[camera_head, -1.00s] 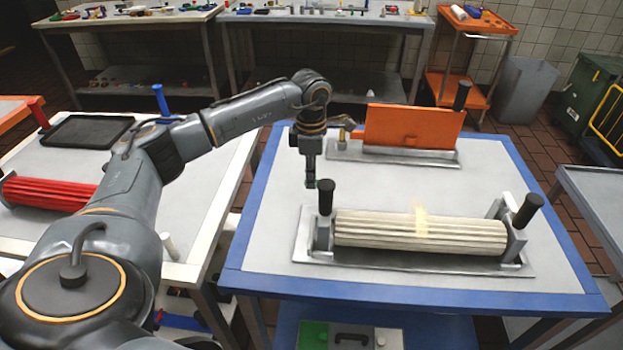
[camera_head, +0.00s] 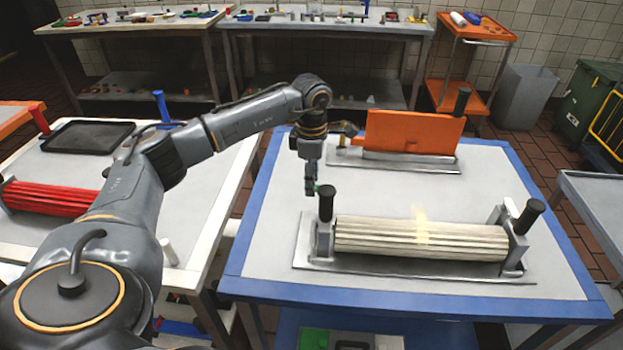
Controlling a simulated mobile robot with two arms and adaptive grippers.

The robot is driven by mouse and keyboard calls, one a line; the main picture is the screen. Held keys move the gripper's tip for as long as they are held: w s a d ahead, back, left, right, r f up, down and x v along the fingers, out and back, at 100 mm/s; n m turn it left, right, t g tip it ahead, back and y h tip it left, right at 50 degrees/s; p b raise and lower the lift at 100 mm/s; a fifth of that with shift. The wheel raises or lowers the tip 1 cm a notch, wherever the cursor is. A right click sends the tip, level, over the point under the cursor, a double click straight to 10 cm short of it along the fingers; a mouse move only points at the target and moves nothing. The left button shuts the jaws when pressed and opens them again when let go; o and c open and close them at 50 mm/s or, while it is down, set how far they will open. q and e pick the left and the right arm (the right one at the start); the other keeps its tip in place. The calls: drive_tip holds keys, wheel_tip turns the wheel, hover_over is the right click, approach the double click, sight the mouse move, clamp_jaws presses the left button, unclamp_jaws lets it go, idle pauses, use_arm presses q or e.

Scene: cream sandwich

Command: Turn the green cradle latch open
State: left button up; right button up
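My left gripper (camera_head: 311,188) points down just behind the left black handle (camera_head: 326,204) of a metal cradle (camera_head: 315,262) on the blue-edged table. A small green piece (camera_head: 320,186) shows at the gripper's fingertips, by the top of that handle; I cannot tell whether it is the latch or whether they touch. The fingers look close together, but their opening is too small to make out. The cradle holds a ribbed cream roller (camera_head: 420,237), with another black handle (camera_head: 528,216) at its right end. My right gripper is out of view.
An orange panel (camera_head: 412,132) stands on a metal base behind the cradle. On the left table lie a red ribbed roller (camera_head: 50,196) and a black tray (camera_head: 85,147). The blue-edged table (camera_head: 255,285) has bare room around the cradle.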

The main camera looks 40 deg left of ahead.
use_arm(q)
wheel_tip(320, 180, up, 12)
idle(0.6)
drive_tip(key=shift+s+f, duration=0.1)
idle(0.4)
